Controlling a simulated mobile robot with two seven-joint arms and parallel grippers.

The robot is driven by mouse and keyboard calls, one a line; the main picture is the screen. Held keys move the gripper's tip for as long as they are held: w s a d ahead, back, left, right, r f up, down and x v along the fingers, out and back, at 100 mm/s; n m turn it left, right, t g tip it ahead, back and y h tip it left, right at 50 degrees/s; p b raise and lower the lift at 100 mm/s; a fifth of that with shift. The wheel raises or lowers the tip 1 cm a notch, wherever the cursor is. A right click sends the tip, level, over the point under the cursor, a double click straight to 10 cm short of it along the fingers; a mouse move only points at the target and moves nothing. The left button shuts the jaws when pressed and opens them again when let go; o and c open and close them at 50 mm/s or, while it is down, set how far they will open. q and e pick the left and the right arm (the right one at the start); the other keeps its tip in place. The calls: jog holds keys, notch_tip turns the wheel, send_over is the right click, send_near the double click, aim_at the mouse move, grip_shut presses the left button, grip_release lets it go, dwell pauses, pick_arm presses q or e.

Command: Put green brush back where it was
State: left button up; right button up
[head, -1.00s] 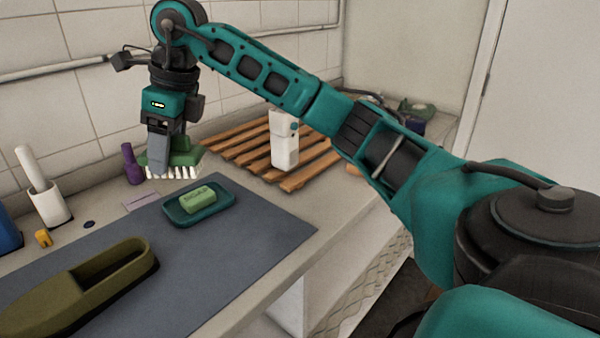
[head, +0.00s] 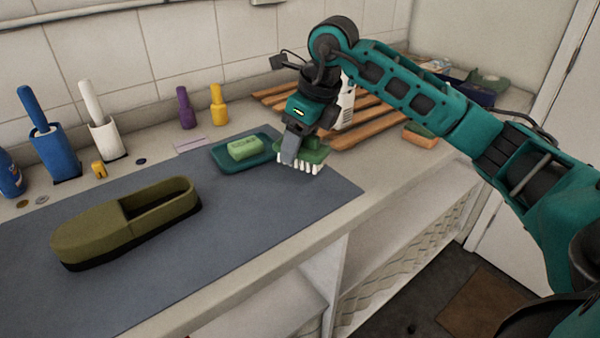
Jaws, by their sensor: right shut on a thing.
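The green brush (head: 314,153) with white bristles is held in my right gripper (head: 296,150), bristles down. It is above the right end of the dark grey mat (head: 230,213), just right of the teal soap dish (head: 228,161). A light green soap bar (head: 245,148) sits in the dish. A purple brush (head: 185,108) and a yellow brush (head: 217,105) stand upright near the wall. My left gripper is not in view.
Blue (head: 57,150) and white (head: 107,140) brush holders stand at the back left. A wooden slatted rack (head: 375,128) with a white bottle (head: 346,106) is behind my gripper. A sponge (head: 420,135) lies at right.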

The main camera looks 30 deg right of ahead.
aim_at(313, 135)
jog(key=shift+f, duration=3.3)
jog(key=shift+f+b, duration=0.2)
jog(key=shift+b, duration=0.15)
jog(key=o, duration=1)
jog(key=shift+r, duration=0.1)
jog(key=shift+r, duration=0.2)
jog(key=p+v, duration=0.1)
jog(key=v, duration=1)
jog(key=shift+s+r, duration=0.2)
jog(key=shift+r, duration=0.15)
